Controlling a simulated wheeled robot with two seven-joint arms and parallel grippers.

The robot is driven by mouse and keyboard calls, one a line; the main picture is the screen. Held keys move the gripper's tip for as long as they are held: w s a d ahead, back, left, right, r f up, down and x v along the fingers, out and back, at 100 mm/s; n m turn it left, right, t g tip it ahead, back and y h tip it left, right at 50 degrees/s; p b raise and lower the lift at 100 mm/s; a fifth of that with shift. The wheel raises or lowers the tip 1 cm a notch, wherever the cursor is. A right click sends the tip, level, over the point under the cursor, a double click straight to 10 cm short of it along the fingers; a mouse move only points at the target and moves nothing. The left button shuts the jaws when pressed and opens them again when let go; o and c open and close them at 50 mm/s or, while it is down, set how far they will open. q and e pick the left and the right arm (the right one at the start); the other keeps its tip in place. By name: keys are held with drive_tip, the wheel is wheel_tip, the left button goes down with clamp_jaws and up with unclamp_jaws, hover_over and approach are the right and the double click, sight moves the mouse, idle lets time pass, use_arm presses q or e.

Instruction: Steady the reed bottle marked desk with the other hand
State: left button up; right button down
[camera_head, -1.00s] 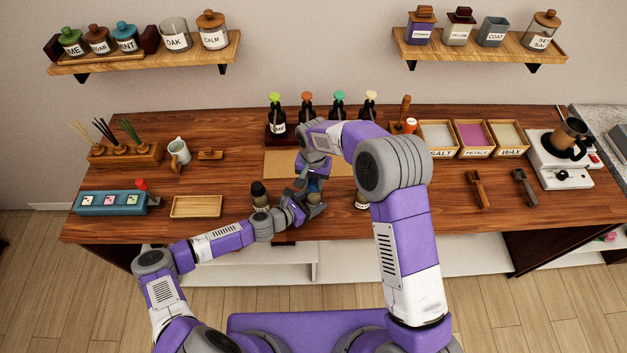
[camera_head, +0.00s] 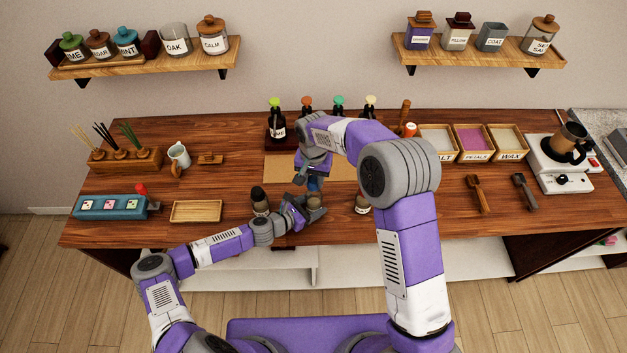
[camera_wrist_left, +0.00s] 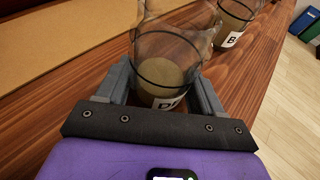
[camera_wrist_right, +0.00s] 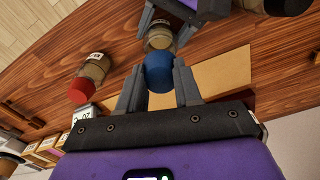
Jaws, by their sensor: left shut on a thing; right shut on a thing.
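The reed bottle (camera_wrist_left: 160,80) is clear glass with pale contents; its label is partly hidden and starts with "DE". In the head view the bottle (camera_head: 315,204) stands at the table's front middle. My left gripper (camera_head: 301,209) is shut on its body, one finger on each side in the left wrist view (camera_wrist_left: 165,95). My right gripper (camera_head: 314,180) is above it, shut on a blue cap (camera_wrist_right: 160,73). The cap lines up with the bottle in the right wrist view; I cannot tell whether they touch.
A red-capped bottle (camera_wrist_right: 90,76) stands to the right, and a dark-topped bottle (camera_head: 259,200) to the left. A tan mat (camera_head: 281,167) lies behind. An empty wooden tray (camera_head: 196,211) is at left. Dark pump bottles (camera_head: 277,128) line the back.

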drive_tip(key=shift+r, duration=0.4)
drive_tip(key=w+d+r, duration=0.1)
drive_tip(key=d+r, duration=0.3)
drive_tip(key=d, duration=0.4)
idle(0.5)
use_arm(q)
drive_tip(key=o, duration=1.7)
drive_tip(key=shift+a, duration=0.1)
drive_tip(key=v, duration=1.2)
drive_tip(key=shift+s, duration=0.1)
